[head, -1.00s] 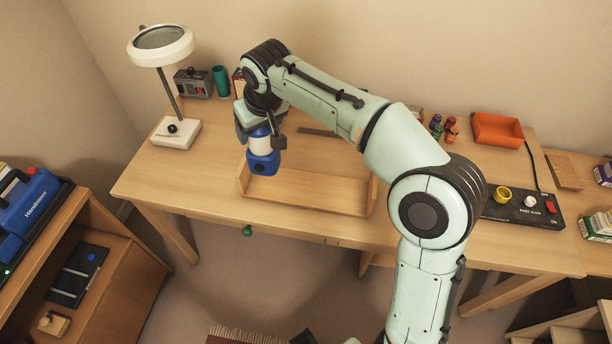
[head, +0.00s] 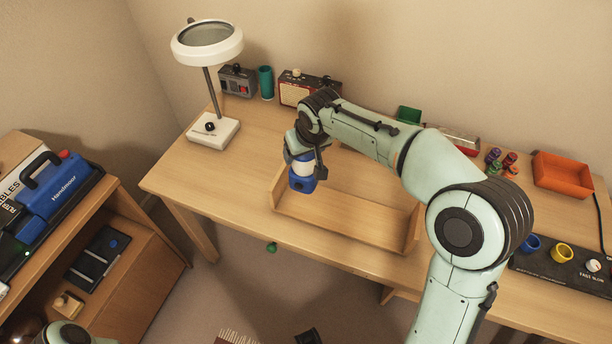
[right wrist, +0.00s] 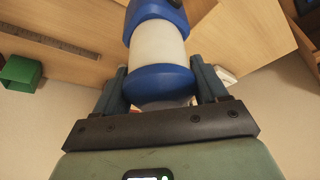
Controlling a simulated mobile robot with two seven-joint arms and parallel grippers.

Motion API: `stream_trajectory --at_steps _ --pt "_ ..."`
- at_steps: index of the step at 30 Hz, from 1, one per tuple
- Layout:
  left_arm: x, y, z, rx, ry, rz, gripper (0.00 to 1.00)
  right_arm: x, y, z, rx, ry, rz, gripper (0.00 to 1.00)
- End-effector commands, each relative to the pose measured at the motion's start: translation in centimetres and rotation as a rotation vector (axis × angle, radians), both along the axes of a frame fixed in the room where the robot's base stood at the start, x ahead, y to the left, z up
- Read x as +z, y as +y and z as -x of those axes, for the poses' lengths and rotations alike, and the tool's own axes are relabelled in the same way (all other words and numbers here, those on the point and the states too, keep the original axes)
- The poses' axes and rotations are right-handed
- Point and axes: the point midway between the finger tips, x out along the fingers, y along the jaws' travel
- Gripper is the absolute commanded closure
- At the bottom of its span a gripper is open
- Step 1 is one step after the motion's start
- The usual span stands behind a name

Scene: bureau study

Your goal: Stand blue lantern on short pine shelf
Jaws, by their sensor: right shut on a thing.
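The blue lantern (head: 302,180) has a blue base and a pale middle band. It hangs roughly upright below my right gripper (head: 303,153), which is shut on its upper end. The right wrist view also shows the lantern (right wrist: 158,45) between the two fingers (right wrist: 160,92). The short pine shelf (head: 345,222), a low board with raised ends, lies along the desk's front edge. The lantern is at the shelf's left end in the head view; I cannot tell whether its base touches the board. My left gripper is not in view.
A magnifier lamp (head: 213,130) stands left of the shelf. A radio (head: 296,90), a teal cylinder (head: 265,82) and a grey box (head: 238,80) are behind. An orange tray (head: 562,174) and a control strip (head: 565,262) are at right. The shelf's middle and right are bare.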

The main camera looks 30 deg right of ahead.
Motion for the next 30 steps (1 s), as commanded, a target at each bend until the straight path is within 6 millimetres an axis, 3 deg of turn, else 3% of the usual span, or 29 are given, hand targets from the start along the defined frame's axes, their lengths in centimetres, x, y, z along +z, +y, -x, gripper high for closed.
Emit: stream_trajectory --at_steps 3,10,18,30 --pt "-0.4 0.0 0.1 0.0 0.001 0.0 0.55 -2.6 0.0 0.0 0.0 0.002 0.0 0.93" --pt "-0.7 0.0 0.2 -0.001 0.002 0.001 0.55 -4.5 0.0 -0.1 -0.001 -0.001 0.0 0.93" --pt "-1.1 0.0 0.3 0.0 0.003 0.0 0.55 -8.1 0.0 0.0 0.0 0.0 0.0 0.93" --pt "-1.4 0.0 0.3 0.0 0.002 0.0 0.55 -8.6 0.0 -0.1 -0.001 -0.003 -0.001 0.93"
